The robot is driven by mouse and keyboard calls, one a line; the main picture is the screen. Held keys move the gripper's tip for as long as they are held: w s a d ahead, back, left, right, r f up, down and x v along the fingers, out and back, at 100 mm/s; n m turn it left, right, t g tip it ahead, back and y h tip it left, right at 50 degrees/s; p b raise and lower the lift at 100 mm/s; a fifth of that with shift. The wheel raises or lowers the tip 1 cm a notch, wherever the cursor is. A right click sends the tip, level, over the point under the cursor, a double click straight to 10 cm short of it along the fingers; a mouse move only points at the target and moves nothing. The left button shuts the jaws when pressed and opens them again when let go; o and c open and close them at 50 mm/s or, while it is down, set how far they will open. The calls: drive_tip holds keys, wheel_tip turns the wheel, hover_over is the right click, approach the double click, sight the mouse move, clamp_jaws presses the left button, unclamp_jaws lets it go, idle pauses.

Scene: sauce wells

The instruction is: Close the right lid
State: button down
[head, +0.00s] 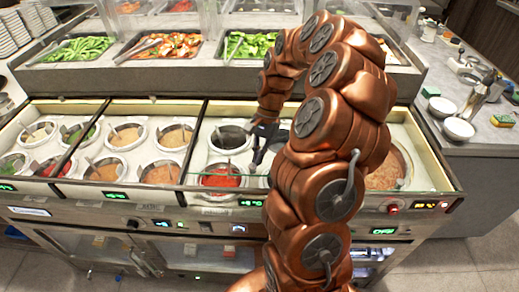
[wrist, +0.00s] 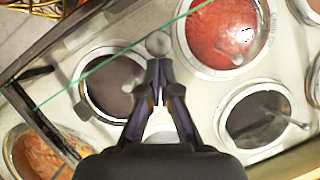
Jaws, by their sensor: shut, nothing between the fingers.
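The sauce counter has a left and a right section of round wells. The right lid is hard to make out. A thin green glass-like edge (wrist: 100,70) crosses the wells in the wrist view, and a similar edge runs along the front in the head view; I cannot tell which lid it belongs to. My gripper (wrist: 160,72) is shut and empty above the right section, its tips close to a small grey round knob (wrist: 158,44). Whether they touch it is unclear. In the head view my gripper (head: 262,135) is small, and my arm hides much of the right section.
The right section holds a dark well (head: 229,138), a red sauce well (head: 221,180) and an orange sauce well (head: 385,168). Several ladled wells fill the left section. Food trays (head: 165,47) stand behind. White bowls (head: 458,129) sit on the side counter at right.

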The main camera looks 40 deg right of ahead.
idle(0.4)
drive_tip(key=s+a+b, duration=0.2)
drive_tip(key=s+b, duration=0.1)
drive_tip(key=shift+a+f, duration=0.15)
drive_tip(key=shift+a, duration=0.15)
drive_tip(key=shift+s+a+b, duration=0.3)
drive_tip(key=shift+s+a, duration=0.15)
drive_tip(key=shift+s, duration=0.05)
wheel_tip(320, 180, up, 10)
drive_tip(key=f+p, duration=0.1)
drive_tip(key=p, duration=0.1)
hover_over(258, 174)
drive_tip(key=d, duration=0.3)
drive_tip(key=shift+w+d+r, duration=0.1)
drive_tip(key=shift+w+r, duration=0.15)
drive_tip(key=shift+w, duration=0.2)
